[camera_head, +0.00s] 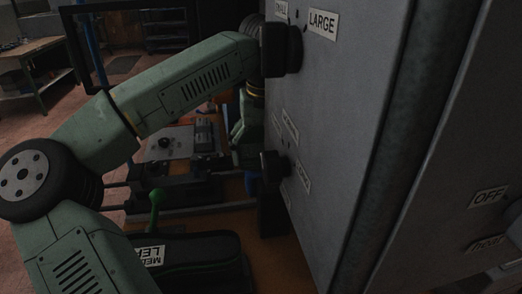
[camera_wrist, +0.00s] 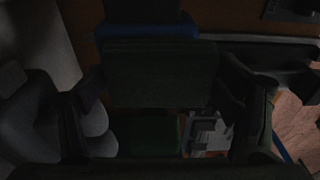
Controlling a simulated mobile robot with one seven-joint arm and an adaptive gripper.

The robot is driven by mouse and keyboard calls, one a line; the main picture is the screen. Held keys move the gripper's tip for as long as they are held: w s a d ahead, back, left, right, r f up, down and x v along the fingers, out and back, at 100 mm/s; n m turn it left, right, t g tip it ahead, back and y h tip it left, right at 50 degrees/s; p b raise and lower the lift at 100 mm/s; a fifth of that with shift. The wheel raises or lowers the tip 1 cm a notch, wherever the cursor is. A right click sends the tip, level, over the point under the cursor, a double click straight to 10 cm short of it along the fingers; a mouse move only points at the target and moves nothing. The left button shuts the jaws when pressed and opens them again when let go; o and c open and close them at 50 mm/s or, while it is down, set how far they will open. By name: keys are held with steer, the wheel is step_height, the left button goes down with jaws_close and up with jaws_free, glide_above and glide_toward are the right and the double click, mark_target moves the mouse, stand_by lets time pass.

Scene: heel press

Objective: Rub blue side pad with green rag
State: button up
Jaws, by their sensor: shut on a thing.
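My gripper (camera_head: 246,135) reaches down beside the grey machine cabinet, partly hidden by its knobs. In the dark wrist view my gripper (camera_wrist: 160,92) has a finger on each side of a dark green block-like thing (camera_wrist: 160,72), which I take to be the green rag. It is shut on it. The blue side pad (camera_wrist: 150,30) shows as a blue band just beyond the rag's far edge. A small blue patch of it also shows below the gripper in the head view (camera_head: 251,184). I cannot tell whether rag and pad touch.
The grey cabinet (camera_head: 345,130) with black knobs (camera_head: 281,50) stands close on the right of my arm. A green-knobbed lever (camera_head: 155,198) and a black labelled shoe-shaped part (camera_head: 190,262) are below. A workbench (camera_head: 30,55) stands far left.

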steer(key=shift+w+r, duration=0.1)
steer(key=shift+w, duration=0.1)
steer(key=shift+r, duration=0.1)
steer(key=shift+w+r, duration=0.1)
steer(key=shift+r, duration=0.2)
steer(key=shift+a+r, duration=0.1)
steer(key=shift+r, duration=2.55)
steer(key=shift+r, duration=1.5)
steer(key=shift+f, duration=0.15)
steer(key=shift+f+b, duration=1.8)
steer(key=shift+f, duration=1.85)
